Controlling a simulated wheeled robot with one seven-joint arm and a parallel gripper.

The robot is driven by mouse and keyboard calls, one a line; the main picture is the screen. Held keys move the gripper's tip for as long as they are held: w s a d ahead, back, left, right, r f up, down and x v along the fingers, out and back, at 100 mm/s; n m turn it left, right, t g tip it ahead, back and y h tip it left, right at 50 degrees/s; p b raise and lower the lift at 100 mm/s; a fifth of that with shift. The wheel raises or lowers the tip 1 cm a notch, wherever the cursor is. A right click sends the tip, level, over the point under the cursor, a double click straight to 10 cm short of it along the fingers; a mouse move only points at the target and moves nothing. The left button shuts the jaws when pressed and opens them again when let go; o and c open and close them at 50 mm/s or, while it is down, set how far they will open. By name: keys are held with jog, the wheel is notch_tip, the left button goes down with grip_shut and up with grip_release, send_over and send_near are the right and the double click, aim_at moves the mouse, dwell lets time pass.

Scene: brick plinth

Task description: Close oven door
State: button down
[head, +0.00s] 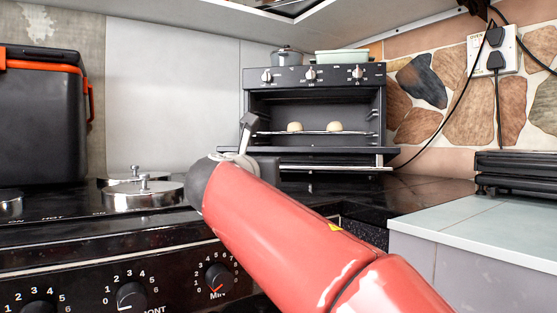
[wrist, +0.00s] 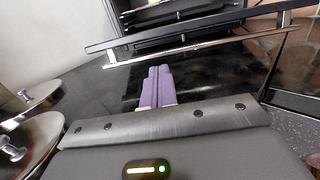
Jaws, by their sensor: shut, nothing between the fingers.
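A black toaster oven (head: 258,76) stands on the dark counter at the back. Its door (head: 325,158) is down, seen almost edge-on and near level, with a silver handle bar along its front. In the wrist view the door's edge (wrist: 190,28) and silver handle (wrist: 190,49) cross the upper part, slightly tilted. My gripper (wrist: 158,70) shows there as two purple fingers, shut together and empty. The fingertips appear just short of the handle, below it in the picture, with no clear contact. In the head view my arm hides most of the gripper.
Two pale round items (head: 334,127) sit on the oven rack. A pot (head: 287,56) and a green dish (head: 342,57) stand on the oven. Lidded hobs (head: 143,197) are to the left. A black appliance (head: 530,172) and cables are to the right.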

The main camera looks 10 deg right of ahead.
jog(key=p+x, duration=0.1)
jog(key=x, duration=1)
jog(key=shift+d, duration=0.1)
jog(key=shift+r, duration=0.1)
